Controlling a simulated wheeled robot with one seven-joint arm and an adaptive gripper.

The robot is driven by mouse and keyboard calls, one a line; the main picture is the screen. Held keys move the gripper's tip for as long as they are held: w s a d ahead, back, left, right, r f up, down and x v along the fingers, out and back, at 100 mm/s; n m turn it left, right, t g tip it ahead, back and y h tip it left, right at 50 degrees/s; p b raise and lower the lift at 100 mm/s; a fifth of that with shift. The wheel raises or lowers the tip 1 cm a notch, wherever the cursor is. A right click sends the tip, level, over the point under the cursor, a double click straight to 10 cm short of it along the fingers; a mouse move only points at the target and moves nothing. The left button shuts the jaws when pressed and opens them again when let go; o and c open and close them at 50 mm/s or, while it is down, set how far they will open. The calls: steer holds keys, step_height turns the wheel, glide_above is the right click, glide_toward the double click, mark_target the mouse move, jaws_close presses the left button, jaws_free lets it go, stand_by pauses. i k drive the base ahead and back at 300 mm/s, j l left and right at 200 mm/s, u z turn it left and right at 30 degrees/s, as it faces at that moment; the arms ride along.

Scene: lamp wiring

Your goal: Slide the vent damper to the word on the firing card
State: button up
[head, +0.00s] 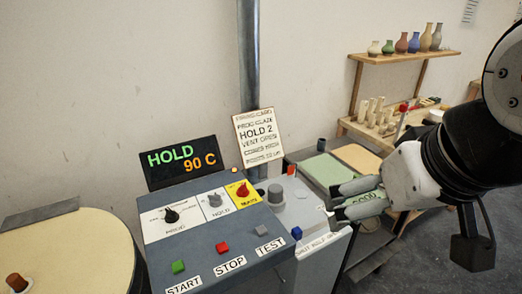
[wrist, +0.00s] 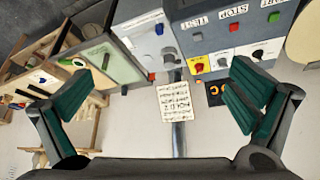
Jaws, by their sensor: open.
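The firing card (head: 258,136) is a cream sheet standing behind the control panel. "HOLD 2" reads clearly, and a line below begins with "VENT", but its second word is too blurred to be sure of. The card shows upside down in the wrist view (wrist: 175,102). I cannot clearly identify the vent damper; a grey box (head: 312,216) beside the panel carries a grey knob (head: 275,194), an orange piece (head: 291,170) and a blue block (head: 297,232). My gripper (head: 336,201) is open and empty, right of this box; its fingers frame the wrist view (wrist: 163,80).
The panel (head: 205,243) has a dial, switches, START, STOP and TEST buttons, and a display (head: 181,161) reading HOLD 90 C. A metal pipe (head: 249,55) rises behind. A green-topped bench (head: 322,170) and shelves with vases (head: 405,55) stand right. A round top (head: 75,245) is left.

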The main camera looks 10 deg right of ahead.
mark_target(296, 233)
steer(key=k+j+z, duration=0.1)
steer(key=j, duration=0.15)
steer(key=k+j+z, duration=0.15)
steer(key=i+j+z, duration=0.15)
steer(key=z, duration=0.2)
steer(key=i+j+z, duration=0.1)
steer(key=j+z, duration=0.25)
